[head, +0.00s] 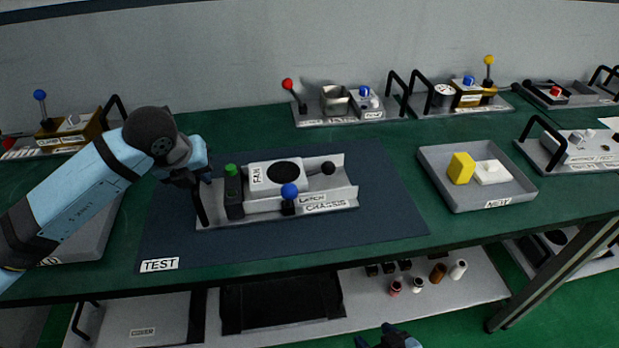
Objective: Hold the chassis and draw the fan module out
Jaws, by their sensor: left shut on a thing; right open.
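The grey chassis (330,207) lies on the dark test mat, with a black handle (200,205) at its left end. The white fan module (262,175), labelled FAN and with a dark round opening, sits in the chassis. My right gripper (387,340) is open and empty, low at the bottom edge, in front of the table.
Other modules line the back of the table. The test mat (385,215) is clear right of the chassis. A lower shelf (440,300) holds small parts.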

